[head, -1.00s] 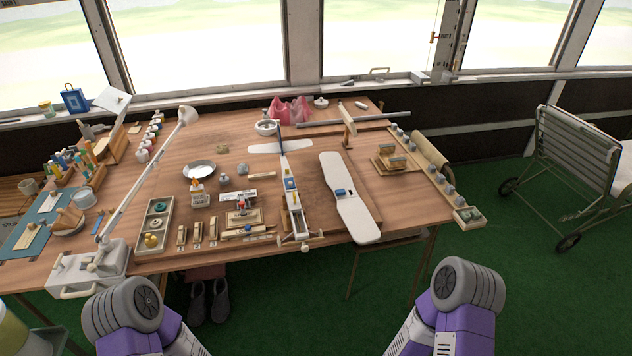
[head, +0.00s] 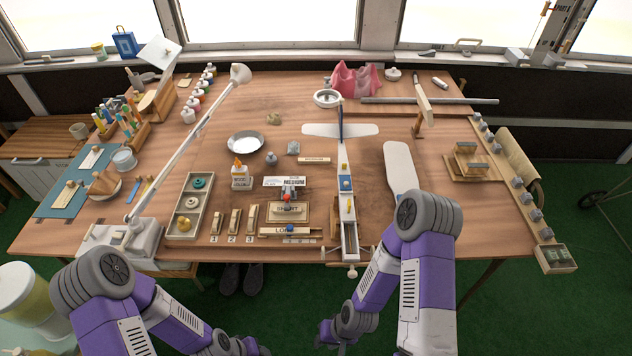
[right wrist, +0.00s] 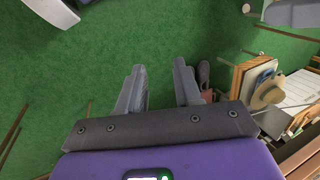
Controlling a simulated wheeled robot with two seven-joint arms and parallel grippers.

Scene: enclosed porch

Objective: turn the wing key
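A model plane's white fuselage (head: 349,230) stands in a stand at the front of the bench, its tail (head: 340,130) pointing away. Small yellow and blue parts lie in it. A pale knob (head: 352,272) shows at the stand's front end; I cannot tell whether this is the wing key. The loose white wing (head: 400,168) lies right of the fuselage, its near part hidden by my right arm. My right gripper (right wrist: 158,68) is open and empty over green floor, below the bench front.
The bench (head: 330,185) also holds a lamp (head: 135,235), a parts tray (head: 188,210), a metal dish (head: 246,141), labelled blocks (head: 290,212) and a wooden stand (head: 423,105). A bar (head: 430,101) lies at the back. Dark shoes (head: 240,278) stand under the bench.

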